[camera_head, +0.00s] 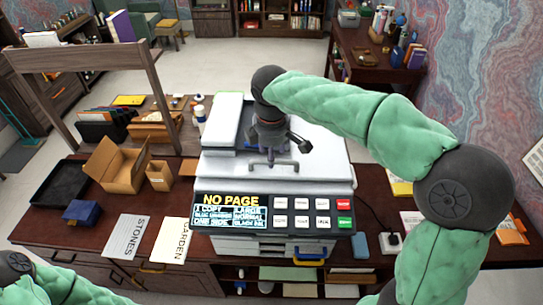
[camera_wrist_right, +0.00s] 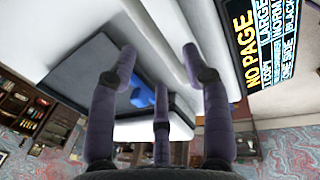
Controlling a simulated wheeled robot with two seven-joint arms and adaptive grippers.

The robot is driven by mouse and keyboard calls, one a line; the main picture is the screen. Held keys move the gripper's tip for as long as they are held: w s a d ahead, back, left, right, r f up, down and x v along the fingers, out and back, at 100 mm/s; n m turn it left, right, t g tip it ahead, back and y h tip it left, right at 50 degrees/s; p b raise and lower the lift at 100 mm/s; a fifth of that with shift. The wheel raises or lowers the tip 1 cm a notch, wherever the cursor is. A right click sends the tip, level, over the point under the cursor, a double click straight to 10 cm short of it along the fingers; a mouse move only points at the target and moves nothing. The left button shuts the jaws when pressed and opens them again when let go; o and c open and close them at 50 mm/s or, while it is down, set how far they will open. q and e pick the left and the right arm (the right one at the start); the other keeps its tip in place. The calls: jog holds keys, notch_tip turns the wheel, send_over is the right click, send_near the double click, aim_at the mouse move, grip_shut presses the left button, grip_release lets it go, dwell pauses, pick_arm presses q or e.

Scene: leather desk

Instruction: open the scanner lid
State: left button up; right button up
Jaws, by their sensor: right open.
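The scanner (camera_head: 335,244) is a large white and dark machine in the middle of the desk, with a front panel (camera_head: 230,213) reading "NO PAGE". Its white lid (camera_head: 325,172) appears to lie flat on top, with a dark feeder recess at its left. My right gripper (camera_head: 272,166) points down over the lid just behind the panel, its dark fingers spread and empty. In the right wrist view, the open fingers (camera_wrist_right: 160,68) are near a white edge of the machine; I cannot tell whether they touch it. A blue part (camera_wrist_right: 143,96) shows in the dark recess. My left gripper is out of view.
An open cardboard box (camera_head: 117,168), a dark tray (camera_head: 58,184) and a blue box (camera_head: 82,213) stand left of the scanner. Papers labelled "STONES" (camera_head: 126,237) and "GARDEN" (camera_head: 172,243) lie at the front left. A wooden frame (camera_head: 85,58) rises at the back left.

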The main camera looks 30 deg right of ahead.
jog(key=shift+d+f, duration=0.15)
jog(key=shift+f, duration=0.75)
jog(key=shift+w+f, duration=0.2)
jog(key=shift+f, duration=0.15)
grip_shut()
jog(key=shift+r, duration=0.1)
